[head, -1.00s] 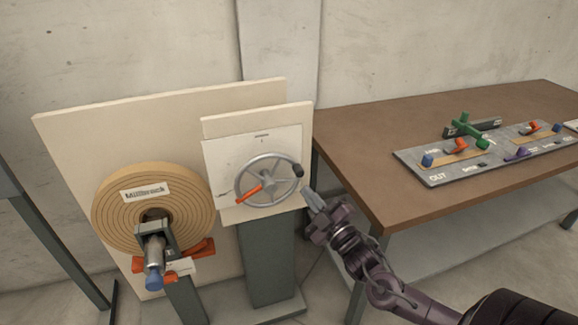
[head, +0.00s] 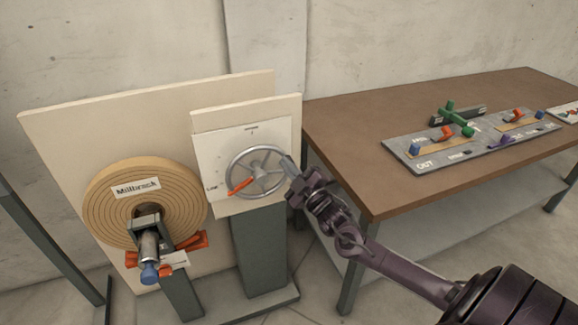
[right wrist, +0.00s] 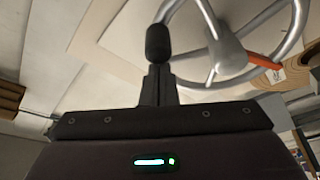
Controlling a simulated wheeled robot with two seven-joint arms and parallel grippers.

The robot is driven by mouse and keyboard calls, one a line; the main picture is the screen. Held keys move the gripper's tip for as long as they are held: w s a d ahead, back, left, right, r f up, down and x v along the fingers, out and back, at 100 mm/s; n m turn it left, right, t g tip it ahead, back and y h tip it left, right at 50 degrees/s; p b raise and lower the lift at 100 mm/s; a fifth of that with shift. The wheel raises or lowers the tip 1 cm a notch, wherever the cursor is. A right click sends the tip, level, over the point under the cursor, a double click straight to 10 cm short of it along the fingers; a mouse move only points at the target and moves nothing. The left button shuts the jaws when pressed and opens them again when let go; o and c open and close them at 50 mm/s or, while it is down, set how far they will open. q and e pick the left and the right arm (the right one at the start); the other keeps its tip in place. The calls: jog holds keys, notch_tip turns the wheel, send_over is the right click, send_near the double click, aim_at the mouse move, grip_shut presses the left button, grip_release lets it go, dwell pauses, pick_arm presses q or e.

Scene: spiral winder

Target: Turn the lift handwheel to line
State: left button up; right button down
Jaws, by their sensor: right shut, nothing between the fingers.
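The grey spoked lift handwheel (head: 256,149) is on a pale panel at the middle left of the head view. Its orange pointer (head: 239,186) points to the lower left, towards small lettering that seems to read "Line" (head: 211,188). My right gripper (head: 290,164) is at the wheel's right rim. In the right wrist view its fingers (right wrist: 160,72) are shut together and empty. The wheel's black knob (right wrist: 159,42) is just past the fingertips; I cannot tell whether they touch. In the head view the gripper hides the knob. My left gripper is not in view.
A coiled tan roll marked Millbrock (head: 108,209) stands left of the wheel, with a blue-tipped spindle (head: 149,272) sticking out. A brown table (head: 350,165) on the right bears a grey control panel (head: 405,160) with coloured knobs. Floor shows between the wheel's post and the table.

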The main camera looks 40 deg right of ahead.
jog(key=shift+f, duration=0.1)
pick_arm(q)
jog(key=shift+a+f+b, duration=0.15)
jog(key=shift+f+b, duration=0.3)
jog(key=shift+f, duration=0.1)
pick_arm(e)
jog(key=shift+s+d+f+m, duration=0.15)
jog(key=shift+d+f+m, duration=0.25)
jog(key=shift+f+m, duration=0.35)
jog(key=shift+d, duration=0.1)
